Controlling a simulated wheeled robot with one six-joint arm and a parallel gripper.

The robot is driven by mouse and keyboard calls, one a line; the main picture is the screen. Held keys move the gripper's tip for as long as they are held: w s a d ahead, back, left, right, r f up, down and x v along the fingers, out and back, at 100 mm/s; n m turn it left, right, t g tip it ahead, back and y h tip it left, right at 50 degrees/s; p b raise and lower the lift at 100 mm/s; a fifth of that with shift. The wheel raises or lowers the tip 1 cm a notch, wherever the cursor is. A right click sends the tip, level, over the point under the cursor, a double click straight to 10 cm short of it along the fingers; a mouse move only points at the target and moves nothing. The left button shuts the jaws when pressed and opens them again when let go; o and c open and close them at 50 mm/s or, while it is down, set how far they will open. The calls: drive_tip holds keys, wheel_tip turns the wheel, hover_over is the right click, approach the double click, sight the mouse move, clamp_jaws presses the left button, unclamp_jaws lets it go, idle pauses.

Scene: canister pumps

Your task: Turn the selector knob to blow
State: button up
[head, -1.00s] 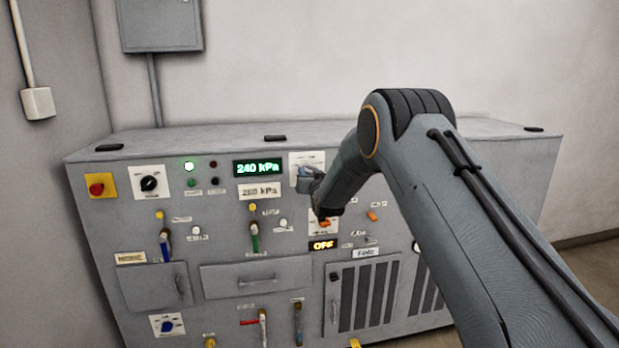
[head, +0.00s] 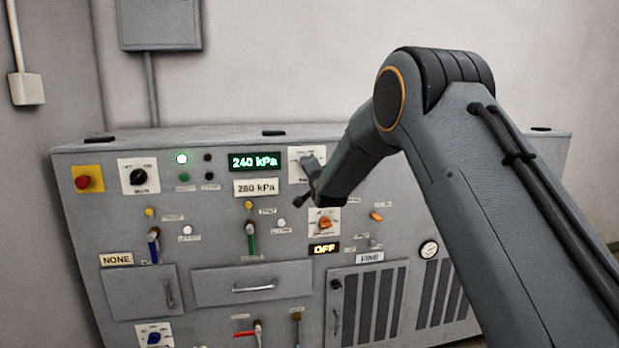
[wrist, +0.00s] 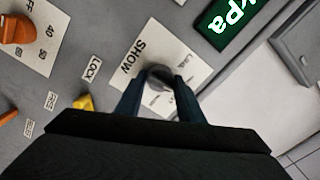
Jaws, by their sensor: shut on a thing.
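My gripper (head: 306,182) is at the upper middle of the grey panel. The wrist view shows its two fingers (wrist: 158,92) shut on a dark round knob (wrist: 160,74). The knob sits on a white plate (wrist: 132,58) lettered "SHOW"; part of the plate and the knob's pointer are hidden. No lettering reading "blow" is legible. A blue knob (head: 153,339) on a white plate is at the lower left in the head view; its lettering is too small to read. A black knob (head: 138,176) marked "MAIN" is at the upper left.
An orange knob (head: 325,223) and an "OFF" display (head: 323,249) lie below my gripper. A green display (head: 254,162) reading 240 kPa is left of it. A red button (head: 83,183), several levers and a drawer (head: 252,283) are on the panel.

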drive_tip(key=m+b, duration=1.4)
drive_tip(key=shift+f+m, duration=0.1)
drive_tip(key=shift+m, duration=0.2)
idle(0.4)
drive_tip(key=o, duration=1)
drive_tip(key=shift+o, duration=0.2)
